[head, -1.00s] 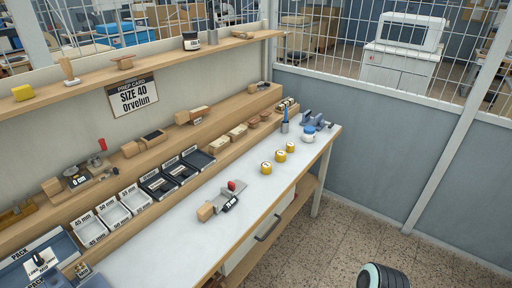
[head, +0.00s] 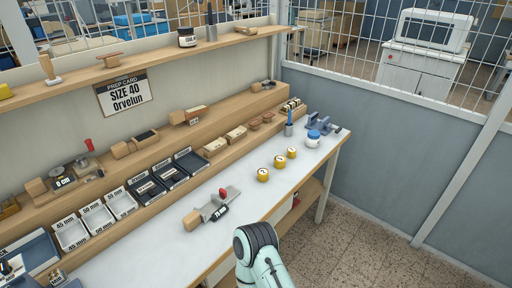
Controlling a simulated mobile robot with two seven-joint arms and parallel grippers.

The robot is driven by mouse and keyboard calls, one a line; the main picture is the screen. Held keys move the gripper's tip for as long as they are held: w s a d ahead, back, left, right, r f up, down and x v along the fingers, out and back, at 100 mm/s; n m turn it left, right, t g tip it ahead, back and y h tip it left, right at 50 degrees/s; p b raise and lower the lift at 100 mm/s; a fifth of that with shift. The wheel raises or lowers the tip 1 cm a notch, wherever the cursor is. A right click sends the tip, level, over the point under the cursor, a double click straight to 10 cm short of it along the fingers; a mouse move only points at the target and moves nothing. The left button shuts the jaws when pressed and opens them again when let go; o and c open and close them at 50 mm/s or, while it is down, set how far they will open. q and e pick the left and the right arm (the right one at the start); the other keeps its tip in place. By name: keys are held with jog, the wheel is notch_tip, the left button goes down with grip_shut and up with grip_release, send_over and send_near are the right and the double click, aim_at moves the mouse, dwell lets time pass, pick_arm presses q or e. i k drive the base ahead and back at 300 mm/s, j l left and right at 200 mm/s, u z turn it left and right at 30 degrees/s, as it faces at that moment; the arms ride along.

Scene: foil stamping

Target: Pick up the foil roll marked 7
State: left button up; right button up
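Three small gold foil rolls stand in a slanting row on the white bench top (head: 150,250): a near roll (head: 263,175), a middle roll (head: 280,162) and a far roll (head: 291,153). Each has a pale top with a dark mark too small to read, so I cannot tell which is marked 7. Part of my arm, pale mint with a black ribbed joint, rises at the bottom centre in front of the bench edge. No fingers of either gripper show.
A tool with a wooden handle and red knob (head: 212,208) lies left of the rolls. Behind are black trays (head: 183,165) and white trays (head: 72,235). A blue-lidded jar (head: 313,138) and a grey cup (head: 289,129) stand beyond the rolls. Bench top around the rolls is clear.

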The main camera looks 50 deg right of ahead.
aim_at(291, 151)
jog(key=l+u, duration=0.45)
jog(key=k+l+u, duration=0.15)
jog(key=l+u, duration=0.25)
jog(key=k+l+u, duration=0.2)
jog(key=l, duration=0.15)
jog(key=k+l+u, duration=0.15)
jog(key=l, duration=0.2)
jog(key=k+l+u, duration=0.3)
jog(key=l, duration=0.25)
jog(key=k+l, duration=0.25)
jog(key=k+l+u, duration=0.15)
jog(key=l, duration=0.25)
